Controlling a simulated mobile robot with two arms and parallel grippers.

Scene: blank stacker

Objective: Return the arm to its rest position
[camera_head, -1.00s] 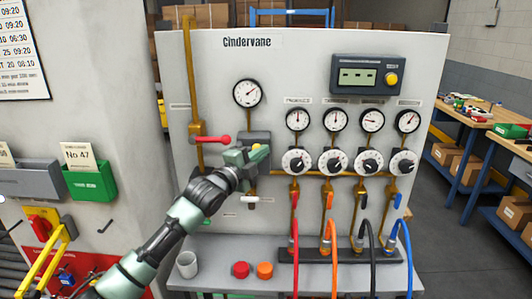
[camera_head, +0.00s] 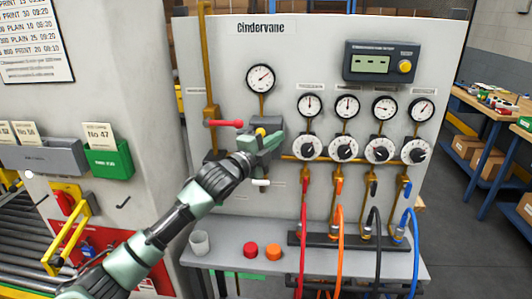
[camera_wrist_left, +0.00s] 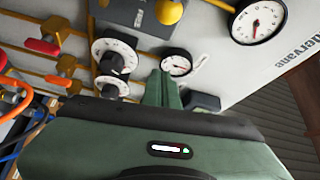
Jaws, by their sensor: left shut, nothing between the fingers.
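My left arm comes in from the lower left in the head view. Its gripper (camera_head: 268,144) is up in front of the panel, by the grey block with the yellow knob (camera_head: 260,132), right of the red-handled lever (camera_head: 224,123). I cannot tell whether it touches the block. In the left wrist view the gripper's green fingers (camera_wrist_left: 164,90) are together with nothing between them, and the panel's dials lie beyond. My right gripper is not in view.
The Cindervane panel (camera_head: 310,65) carries gauges, black-and-white dials (camera_head: 344,148) and coloured hoses. On its grey ledge stand a white cup (camera_head: 199,243), a red cap (camera_head: 250,250) and an orange cap (camera_head: 273,251). A green bin (camera_head: 108,160) hangs left. Open floor lies right.

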